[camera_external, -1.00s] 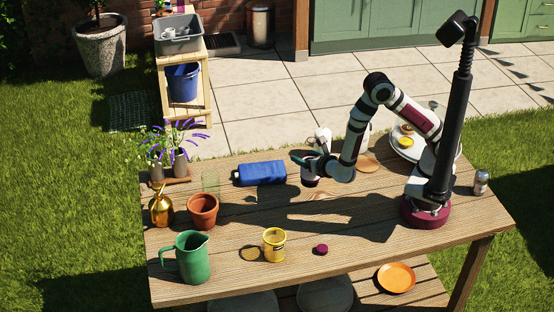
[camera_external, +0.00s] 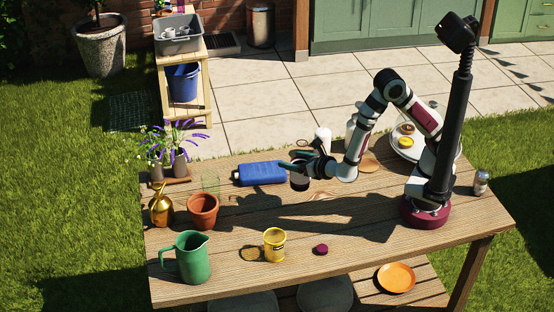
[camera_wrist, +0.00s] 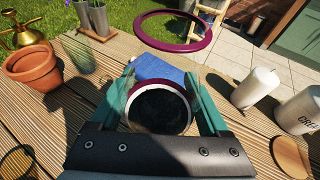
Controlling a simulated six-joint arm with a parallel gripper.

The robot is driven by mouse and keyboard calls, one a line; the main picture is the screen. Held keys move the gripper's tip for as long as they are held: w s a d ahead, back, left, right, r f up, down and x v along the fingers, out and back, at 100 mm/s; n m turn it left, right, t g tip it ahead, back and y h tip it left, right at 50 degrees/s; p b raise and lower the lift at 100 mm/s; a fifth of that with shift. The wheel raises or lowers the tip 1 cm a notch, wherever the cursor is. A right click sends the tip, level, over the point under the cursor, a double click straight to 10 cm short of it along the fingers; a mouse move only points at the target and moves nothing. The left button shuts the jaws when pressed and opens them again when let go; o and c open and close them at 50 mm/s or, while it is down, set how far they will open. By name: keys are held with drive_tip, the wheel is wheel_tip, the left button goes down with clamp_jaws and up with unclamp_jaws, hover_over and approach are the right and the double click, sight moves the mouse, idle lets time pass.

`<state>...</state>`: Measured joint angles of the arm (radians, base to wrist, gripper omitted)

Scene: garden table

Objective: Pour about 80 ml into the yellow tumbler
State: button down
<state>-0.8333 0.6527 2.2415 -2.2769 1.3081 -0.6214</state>
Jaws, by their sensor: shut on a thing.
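The yellow tumbler (camera_external: 274,246) stands upright near the front middle of the table, with a dark marking on its side. My gripper (camera_external: 297,169) is behind it and slightly to its right, over the table. In the wrist view, my gripper's teal fingers (camera_wrist: 165,104) are shut on a round, open-topped vessel (camera_wrist: 160,107) with a pale and maroon rim and a dark inside. In the external view the held vessel (camera_external: 299,184) looks small and dark. Its contents cannot be made out. A maroon round piece (camera_external: 320,249) lies on the table right of the tumbler.
A green pitcher (camera_external: 193,259), terracotta pot (camera_external: 203,211) and brass sprayer (camera_external: 161,208) stand at left. A white candle (camera_wrist: 255,87) and canister (camera_wrist: 301,111) stand at right in the wrist view. A maroon ring (camera_wrist: 152,40) hangs above.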

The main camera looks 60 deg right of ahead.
drive_tip(key=s+a+f+n+y, duration=0.2)
drive_tip(key=a+f+n+y, duration=0.1)
drive_tip(key=a, duration=0.4)
drive_tip(key=s+a+f+n+y, duration=0.2)
drive_tip(key=a+f+n+y, duration=0.1)
drive_tip(key=a, duration=0.4)
drive_tip(key=shift+s+a+y, duration=0.3)
drive_tip(key=shift+s+y, duration=0.05)
drive_tip(key=shift+y, duration=0.15)
drive_tip(key=shift+n, duration=0.3)
drive_tip(key=n+h, duration=0.2)
drive_tip(key=f+n+h, duration=0.1)
drive_tip(key=n+h, duration=0.1)
drive_tip(key=shift+a+g, duration=0.2)
drive_tip(key=shift+g, duration=0.1)
drive_tip(key=d+f+n+h, duration=0.2)
drive_tip(key=n, duration=0.1)
drive_tip(key=shift+h, duration=0.3)
drive_tip(key=shift+d+r+n+h, duration=0.25)
drive_tip(key=shift+r+n+h, duration=0.15)
drive_tip(key=shift+r+n, duration=0.25)
drive_tip(key=shift+a+r+n+t+h, duration=0.25)
drive_tip(key=shift+r+n+t+h, duration=0.15)
drive_tip(key=shift+r+n+h, duration=0.25)
